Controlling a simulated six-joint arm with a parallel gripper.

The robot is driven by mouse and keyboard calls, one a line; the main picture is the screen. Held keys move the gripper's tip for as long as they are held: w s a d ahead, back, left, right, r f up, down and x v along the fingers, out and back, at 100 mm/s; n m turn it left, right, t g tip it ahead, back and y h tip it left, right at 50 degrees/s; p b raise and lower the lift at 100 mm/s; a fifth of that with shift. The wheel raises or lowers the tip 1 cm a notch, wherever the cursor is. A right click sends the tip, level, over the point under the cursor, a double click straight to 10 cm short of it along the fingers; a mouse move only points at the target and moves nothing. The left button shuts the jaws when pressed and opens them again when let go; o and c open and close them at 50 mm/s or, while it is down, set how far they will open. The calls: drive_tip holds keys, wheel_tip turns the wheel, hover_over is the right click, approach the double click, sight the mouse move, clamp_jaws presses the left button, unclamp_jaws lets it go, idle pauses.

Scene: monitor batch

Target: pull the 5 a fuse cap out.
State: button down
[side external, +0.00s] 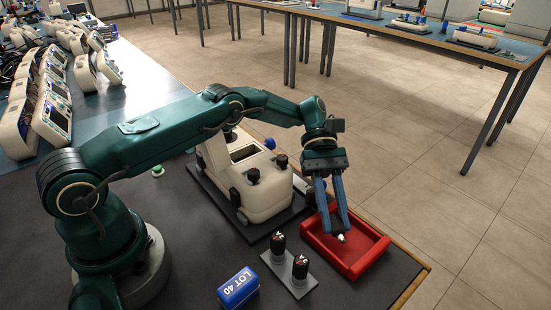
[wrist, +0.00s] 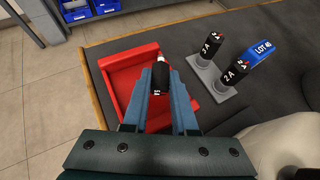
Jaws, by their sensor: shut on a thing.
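My gripper (side external: 340,236) is shut on a black fuse cap (wrist: 160,80) with a pale tip, held over the red tray. The cap's marking is too small to read. The pale tip (side external: 341,238) shows below my fingers in the side view. The red tray (side external: 372,260) lies at the table's edge and also shows in the wrist view (wrist: 111,84). The cream monitor (side external: 268,202) stands left of the tray, with black caps (side external: 253,176) on it; their labels cannot be read.
A grey plate (side external: 272,262) in front of the monitor carries two upright black caps, marked 3 A (wrist: 209,47) and 2 A (wrist: 231,74). A blue LOT 40 block (side external: 238,288) lies beside it. Several monitors (side external: 52,105) stand at the far left.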

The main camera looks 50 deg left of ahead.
drive_tip(key=c, duration=0.6)
unclamp_jaws()
drive_tip(key=shift+r, duration=0.1)
